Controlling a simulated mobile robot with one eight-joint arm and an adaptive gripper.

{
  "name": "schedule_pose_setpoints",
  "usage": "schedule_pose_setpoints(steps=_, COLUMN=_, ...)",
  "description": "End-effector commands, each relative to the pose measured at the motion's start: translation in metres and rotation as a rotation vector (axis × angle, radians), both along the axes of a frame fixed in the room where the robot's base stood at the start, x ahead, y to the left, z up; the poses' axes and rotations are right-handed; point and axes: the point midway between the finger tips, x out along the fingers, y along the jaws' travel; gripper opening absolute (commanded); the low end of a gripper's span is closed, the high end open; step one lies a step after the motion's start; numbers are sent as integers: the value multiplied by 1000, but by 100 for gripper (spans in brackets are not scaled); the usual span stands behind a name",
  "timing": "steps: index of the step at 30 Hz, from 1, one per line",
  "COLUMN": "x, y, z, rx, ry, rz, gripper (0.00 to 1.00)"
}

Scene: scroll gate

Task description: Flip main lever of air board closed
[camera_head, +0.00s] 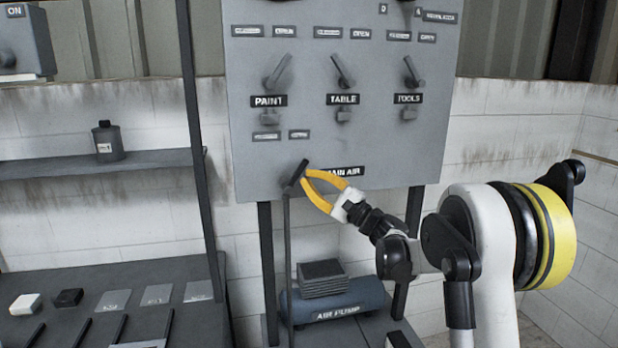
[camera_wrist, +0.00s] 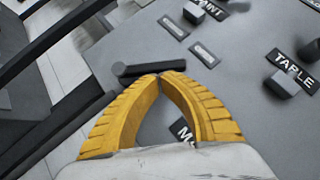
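The air board (camera_head: 335,110) is a grey upright panel. Its main lever (camera_head: 297,174) is a dark handle at the lower left, beside the MAIN AIR label (camera_head: 348,171), which my gripper partly covers. My gripper (camera_head: 305,172) has two yellow fingers, bowed apart in the middle with their tips together at the lever. In the wrist view the fingertips (camera_wrist: 159,76) meet just in front of the dark lever bar (camera_wrist: 140,68), which runs crosswise at the tips. No part of the lever shows clamped between them. I cannot tell whether the tips touch it.
Above are the PAINT lever (camera_head: 279,72), TABLE lever (camera_head: 343,71) and TOOLS lever (camera_head: 412,72). An air pump (camera_head: 340,302) stands below the board. A shelf (camera_head: 60,167) with a dark bottle (camera_head: 108,141) is at the left, above a workbench (camera_head: 150,275).

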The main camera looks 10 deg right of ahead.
Motion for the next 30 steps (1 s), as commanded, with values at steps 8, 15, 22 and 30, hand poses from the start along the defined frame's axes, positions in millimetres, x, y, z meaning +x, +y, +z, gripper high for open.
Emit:
schedule_pose_setpoints(steps=8, x=0, y=1, z=4, rx=-48, ry=0, rz=0, gripper=0)
schedule_pose_setpoints(steps=15, x=0, y=3, z=8, rx=-100, ry=1, rz=0, gripper=0)
schedule_pose_setpoints(steps=22, x=0, y=8, z=15, rx=-199, ry=0, rz=1, gripper=0)
schedule_pose_setpoints(steps=30, x=0, y=18, z=28, rx=-419, ry=-1, rz=2, gripper=0)
